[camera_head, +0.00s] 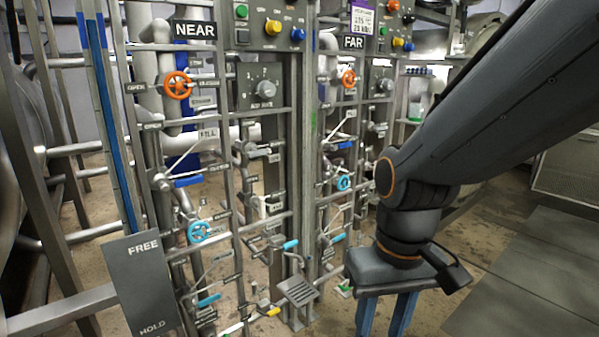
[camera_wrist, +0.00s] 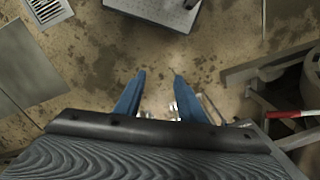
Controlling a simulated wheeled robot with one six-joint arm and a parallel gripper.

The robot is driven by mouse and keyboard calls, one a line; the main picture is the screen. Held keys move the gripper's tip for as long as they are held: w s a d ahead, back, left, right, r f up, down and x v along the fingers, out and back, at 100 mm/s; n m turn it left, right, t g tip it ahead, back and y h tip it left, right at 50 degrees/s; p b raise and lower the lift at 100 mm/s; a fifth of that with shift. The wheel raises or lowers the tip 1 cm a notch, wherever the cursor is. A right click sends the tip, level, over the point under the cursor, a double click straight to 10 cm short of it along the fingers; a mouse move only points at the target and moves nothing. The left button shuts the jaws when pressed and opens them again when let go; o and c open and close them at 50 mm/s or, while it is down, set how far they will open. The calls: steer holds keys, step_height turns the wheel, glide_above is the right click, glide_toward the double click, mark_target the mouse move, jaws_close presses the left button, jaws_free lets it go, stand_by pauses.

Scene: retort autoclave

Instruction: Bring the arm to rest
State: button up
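My gripper (camera_head: 388,316) hangs at the lower right of the head view, below my dark arm, with its blue fingers pointing down. In the wrist view my gripper (camera_wrist: 155,98) shows two blue fingers with a clear gap between them. Nothing is held between the fingers, and the floor shows through the gap. The gripper is in front and to the right of the valve rack, apart from it in the picture. The fingertips are cut off at the bottom of the head view.
The pipe rack carries orange handwheels (camera_head: 177,85) and blue handwheels (camera_head: 198,231), under signs NEAR (camera_head: 195,30) and FAR (camera_head: 353,42). A FREE/HOLD plate (camera_head: 140,285) stands at lower left. A small pedal (camera_head: 297,291) is left of my gripper. Open floor (camera_head: 490,240) lies right.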

steer(key=d+r+m+p, duration=0.2)
steer(key=d+r+p, duration=0.4)
steer(key=p, duration=0.6)
steer(key=shift+d+r+h, duration=0.25)
steer(key=shift+d+h, duration=0.05)
steer(key=shift+d, duration=0.2)
steer(key=shift+s, duration=0.1)
stand_by(0.5)
